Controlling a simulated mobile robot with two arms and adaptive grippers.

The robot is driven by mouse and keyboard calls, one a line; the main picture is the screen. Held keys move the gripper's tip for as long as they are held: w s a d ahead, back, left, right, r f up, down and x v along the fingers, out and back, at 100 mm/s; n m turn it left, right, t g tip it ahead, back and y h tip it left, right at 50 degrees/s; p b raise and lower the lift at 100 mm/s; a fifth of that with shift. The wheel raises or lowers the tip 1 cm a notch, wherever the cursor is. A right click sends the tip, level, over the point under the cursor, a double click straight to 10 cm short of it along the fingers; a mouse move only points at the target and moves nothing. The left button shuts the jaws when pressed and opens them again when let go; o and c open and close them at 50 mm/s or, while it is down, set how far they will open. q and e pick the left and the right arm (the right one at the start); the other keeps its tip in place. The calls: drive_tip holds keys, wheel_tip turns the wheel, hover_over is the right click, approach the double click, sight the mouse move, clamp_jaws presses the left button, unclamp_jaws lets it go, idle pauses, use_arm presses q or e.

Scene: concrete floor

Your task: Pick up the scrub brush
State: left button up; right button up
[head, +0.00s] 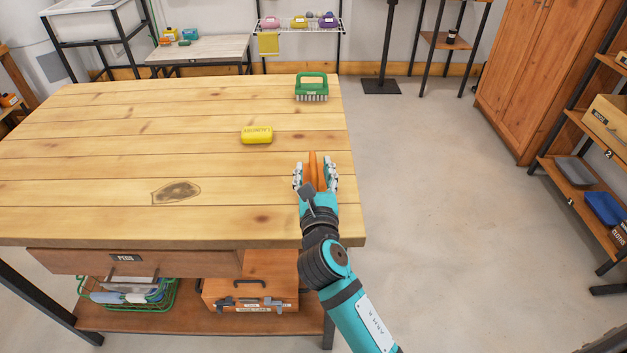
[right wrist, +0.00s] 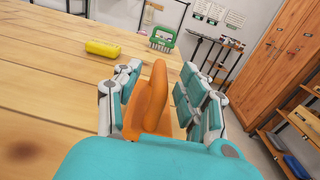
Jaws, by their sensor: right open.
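The green scrub brush (head: 311,87) stands bristles down near the far right corner of the wooden table (head: 120,150), its loop handle on top. My left gripper is not in view.
A yellow block (head: 256,135) lies on the table between gripper and brush, left of the straight line. The rest of the tabletop is clear. A wire rack (head: 298,28) with several coloured items is behind. Open floor lies to the right, before a wooden cabinet (head: 530,70).

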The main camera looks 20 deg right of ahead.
sight(313, 161)
drive_tip(key=shift+x, duration=1.5)
clamp_jaws()
